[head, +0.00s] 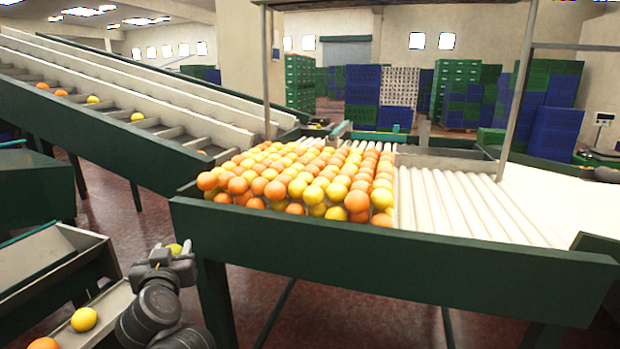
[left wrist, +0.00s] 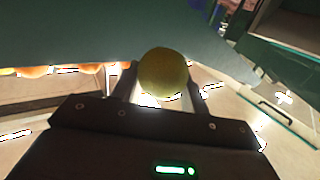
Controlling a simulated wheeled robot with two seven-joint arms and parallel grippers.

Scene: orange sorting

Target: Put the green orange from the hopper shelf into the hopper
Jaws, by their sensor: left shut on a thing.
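My left gripper (head: 172,254) is at the lower left of the head view, in front of the green corner of the roller table. It is shut on a yellow-green orange (head: 175,248). In the left wrist view the same orange (left wrist: 165,75) sits between the two fingers and looks dull olive. A pale sloping tray (head: 108,312) at the lower left holds a yellow fruit (head: 84,319) and an orange one (head: 43,344). Green-sided metal bins (head: 30,185) stand at the left edge; I cannot tell which is the hopper. My right gripper is not seen.
The roller table (head: 390,262) is packed with orange and yellow fruit on its left half; its right rollers are bare. A sloping conveyor (head: 100,120) carries a few fruits at the upper left. Stacked crates (head: 375,95) stand far back.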

